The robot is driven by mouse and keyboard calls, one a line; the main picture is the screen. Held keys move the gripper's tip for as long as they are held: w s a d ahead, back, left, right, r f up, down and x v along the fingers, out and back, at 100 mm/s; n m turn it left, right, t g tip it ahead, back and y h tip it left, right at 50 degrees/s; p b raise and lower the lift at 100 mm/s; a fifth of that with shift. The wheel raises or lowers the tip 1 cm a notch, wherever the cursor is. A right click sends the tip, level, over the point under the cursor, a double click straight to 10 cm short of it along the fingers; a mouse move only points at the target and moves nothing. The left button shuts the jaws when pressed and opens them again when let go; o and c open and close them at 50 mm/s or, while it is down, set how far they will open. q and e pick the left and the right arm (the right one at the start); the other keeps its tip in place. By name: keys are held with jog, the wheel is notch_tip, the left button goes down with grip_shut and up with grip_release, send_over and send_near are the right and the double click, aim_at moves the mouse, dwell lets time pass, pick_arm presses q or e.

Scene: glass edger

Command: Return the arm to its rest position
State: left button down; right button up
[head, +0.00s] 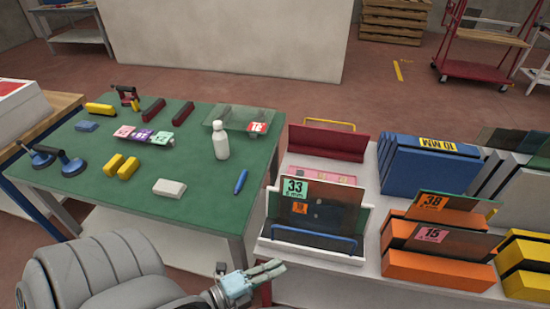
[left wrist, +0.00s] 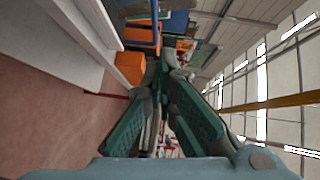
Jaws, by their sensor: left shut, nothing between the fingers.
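My left gripper (head: 268,273) is at the bottom middle of the head view, in front of the gap between the green table and the white rack. Its fingers are closed together with nothing between them. My left arm comes in from the lower left. The left wrist view shows the two green-padded fingers (left wrist: 165,75) from behind, pointing towards orange blocks. My right gripper shows in neither view.
The green table (head: 70,205) holds a white bottle (head: 221,142), a blue marker (head: 240,182), a white block (head: 169,187), yellow blocks and suction cups. The white rack (head: 330,284) at right holds glass panes (head: 318,213) and orange blocks (head: 440,268). Floor shows between them.

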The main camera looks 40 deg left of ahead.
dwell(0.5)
pick_arm(q)
jog(key=s+a+f+n+g+y, duration=0.35)
jog(key=f+n, duration=0.25)
jog(key=f, duration=0.3)
jog(key=s+a+f+n+g+y, duration=0.25)
jog(key=s+a+f+n, duration=0.2)
jog(key=f, duration=0.35)
jog(key=s+f+n+g, duration=0.75)
jog(key=s+f, duration=0.35)
jog(key=s, duration=0.3)
jog(key=s+d+f+n+g, duration=0.1)
jog(key=s+d+f+n, duration=0.1)
jog(key=d, duration=0.3)
jog(key=shift+s+d+f, duration=0.2)
jog(key=shift+s+f, duration=0.1)
jog(key=shift+s, duration=0.1)
